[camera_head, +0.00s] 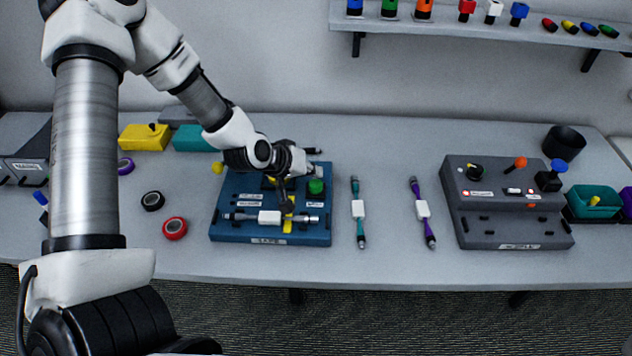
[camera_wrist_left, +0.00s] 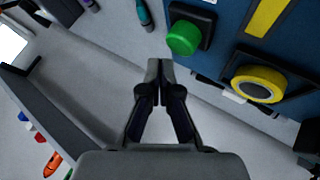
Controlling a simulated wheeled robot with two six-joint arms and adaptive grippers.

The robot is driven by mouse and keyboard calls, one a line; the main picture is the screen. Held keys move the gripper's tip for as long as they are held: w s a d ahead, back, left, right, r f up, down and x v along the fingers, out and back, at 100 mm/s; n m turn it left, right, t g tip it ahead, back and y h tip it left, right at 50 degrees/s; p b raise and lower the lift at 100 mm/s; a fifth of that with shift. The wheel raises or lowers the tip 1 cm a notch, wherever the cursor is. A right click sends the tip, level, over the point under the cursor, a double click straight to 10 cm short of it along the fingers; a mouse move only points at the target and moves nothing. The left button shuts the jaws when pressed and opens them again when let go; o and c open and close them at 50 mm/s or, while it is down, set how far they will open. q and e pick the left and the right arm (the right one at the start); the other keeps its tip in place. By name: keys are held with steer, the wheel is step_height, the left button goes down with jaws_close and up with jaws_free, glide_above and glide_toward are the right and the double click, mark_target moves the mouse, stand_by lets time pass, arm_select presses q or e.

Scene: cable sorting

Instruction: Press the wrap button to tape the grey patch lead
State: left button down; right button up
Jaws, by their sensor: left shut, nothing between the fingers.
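The blue taping station (camera_head: 225,220) stands on the table in the head view. A grey lead (camera_head: 245,216) with a white sleeve (camera_head: 269,217) lies across its front, over a yellow strip (camera_head: 288,225). A green button (camera_head: 316,187) stands on a dark base at the station's right side; it also shows in the left wrist view (camera_wrist_left: 184,38). My left gripper (camera_head: 287,204) is shut and empty over the station, left of the green button. In the left wrist view its fingertips (camera_wrist_left: 159,68) are apart from the button. My right gripper is not in view.
A teal lead (camera_head: 355,188) and a purple lead (camera_head: 428,233) lie right of the station. A grey console (camera_head: 515,228) with knobs stands farther right. Red (camera_head: 175,228) and black (camera_head: 153,201) tape rolls lie left. A yellow ring (camera_wrist_left: 258,84) sits on the station.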

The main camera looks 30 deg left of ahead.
mark_target(313, 184)
arm_select(q)
steer(key=shift+f, duration=0.1)
steer(key=shift+f+b, duration=0.35)
steer(key=shift+b, duration=0.05)
steer(key=shift+f+b, duration=0.55)
steer(key=shift+f, duration=0.05)
stand_by(0.5)
steer(key=shift+r, duration=0.1)
steer(key=shift+r+p, duration=1)
step_height(313, 184, up, 6)
steer(key=p, duration=0.5)
